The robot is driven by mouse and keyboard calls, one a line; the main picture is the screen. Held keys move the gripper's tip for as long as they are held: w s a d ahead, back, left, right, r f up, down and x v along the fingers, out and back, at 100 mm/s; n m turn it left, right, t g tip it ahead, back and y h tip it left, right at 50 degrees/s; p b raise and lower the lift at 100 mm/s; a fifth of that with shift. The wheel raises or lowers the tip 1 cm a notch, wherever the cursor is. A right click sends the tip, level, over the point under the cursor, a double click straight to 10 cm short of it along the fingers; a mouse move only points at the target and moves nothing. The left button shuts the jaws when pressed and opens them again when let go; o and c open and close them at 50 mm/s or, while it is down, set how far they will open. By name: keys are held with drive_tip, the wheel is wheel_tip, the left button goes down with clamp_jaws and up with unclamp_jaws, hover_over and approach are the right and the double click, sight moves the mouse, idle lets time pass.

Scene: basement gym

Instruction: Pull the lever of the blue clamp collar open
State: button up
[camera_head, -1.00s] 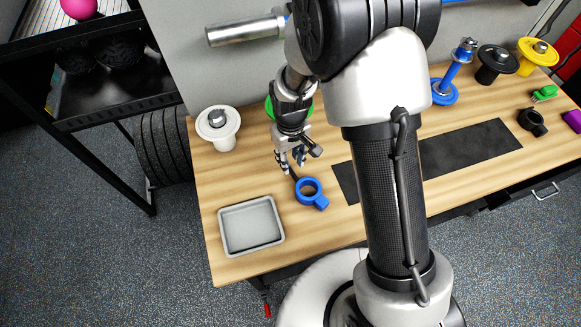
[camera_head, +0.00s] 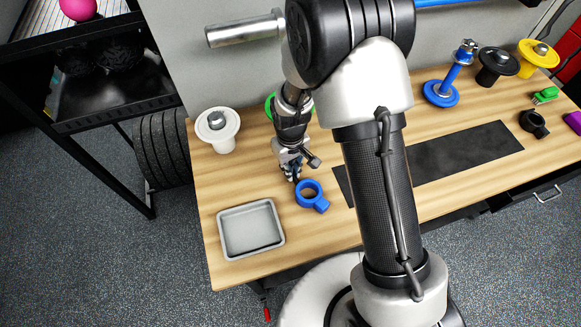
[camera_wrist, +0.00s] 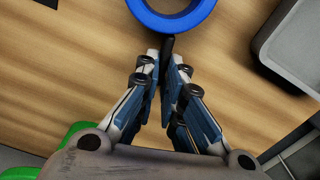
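The blue clamp collar (camera_head: 320,205) lies flat on the wooden bench, to the right of the grey tray. In the wrist view the blue ring (camera_wrist: 172,27) is at the top edge, partly cut off. Its dark lever (camera_wrist: 167,46) sticks out from the ring towards me, between my fingertips. My gripper (camera_head: 294,175) is at the upper left of the collar, low over the bench. In the wrist view my gripper (camera_wrist: 166,62) has its fingers drawn in close on both sides of the lever. The fingers hide part of the lever.
The grey tray (camera_head: 224,240) stands at the bench's front left. A white flanged piece (camera_head: 218,145) stands behind it, and a green object (camera_head: 269,108) is partly hidden behind my arm. A black mat (camera_head: 480,148) lies to the right. Bare wood surrounds the collar.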

clamp_jaws()
drive_tip(key=shift+s+a+n, duration=0.1)
drive_tip(key=shift+a+n, duration=0.05)
drive_tip(key=shift+n, duration=0.35)
drive_tip(key=o, duration=0.6)
unclamp_jaws()
wheel_tip(320, 180, up, 12)
